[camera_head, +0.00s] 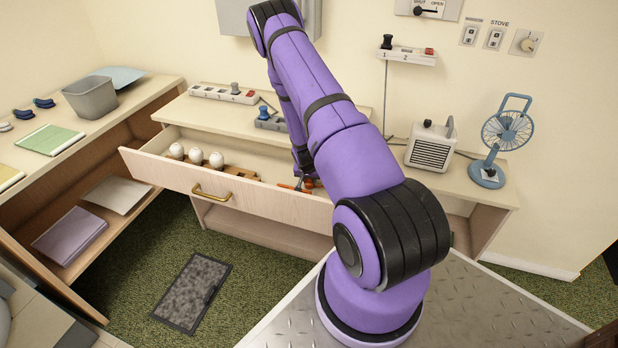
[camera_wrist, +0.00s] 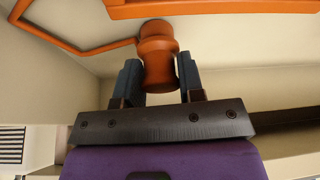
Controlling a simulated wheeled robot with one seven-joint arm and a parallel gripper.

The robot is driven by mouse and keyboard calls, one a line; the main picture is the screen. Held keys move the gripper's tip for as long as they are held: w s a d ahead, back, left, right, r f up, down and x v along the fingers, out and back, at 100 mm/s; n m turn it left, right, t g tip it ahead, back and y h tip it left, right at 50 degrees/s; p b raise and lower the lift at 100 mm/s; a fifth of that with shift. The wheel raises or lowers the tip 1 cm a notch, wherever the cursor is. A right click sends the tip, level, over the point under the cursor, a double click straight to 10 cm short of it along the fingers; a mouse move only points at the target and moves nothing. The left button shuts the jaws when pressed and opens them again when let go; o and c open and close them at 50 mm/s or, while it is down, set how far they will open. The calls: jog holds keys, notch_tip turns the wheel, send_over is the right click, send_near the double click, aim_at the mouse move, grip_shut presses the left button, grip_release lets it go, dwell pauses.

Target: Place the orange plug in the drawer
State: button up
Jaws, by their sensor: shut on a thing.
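The orange plug (camera_wrist: 157,55) is between the two fingers of my gripper (camera_wrist: 160,76) in the wrist view. An orange cord (camera_wrist: 72,45) runs beside it. In the head view, the drawer (camera_head: 160,172) is pulled open under the counter. My arm reaches down to its right part, and a bit of orange (camera_head: 307,184) shows by my gripper there. My arm hides much of the gripper and the drawer's right end. I cannot tell whether the plug touches the drawer floor.
Several white bulbs (camera_head: 196,156) stand in a holder in the drawer's left part. On the counter behind are a power strip (camera_head: 222,95), a heater (camera_head: 430,147) and a blue fan (camera_head: 505,130). An orange bar (camera_wrist: 210,8) crosses the top of the wrist view.

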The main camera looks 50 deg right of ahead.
jog(key=shift+f, duration=0.1)
jog(key=o, duration=0.9)
jog(key=shift+o, duration=0.2)
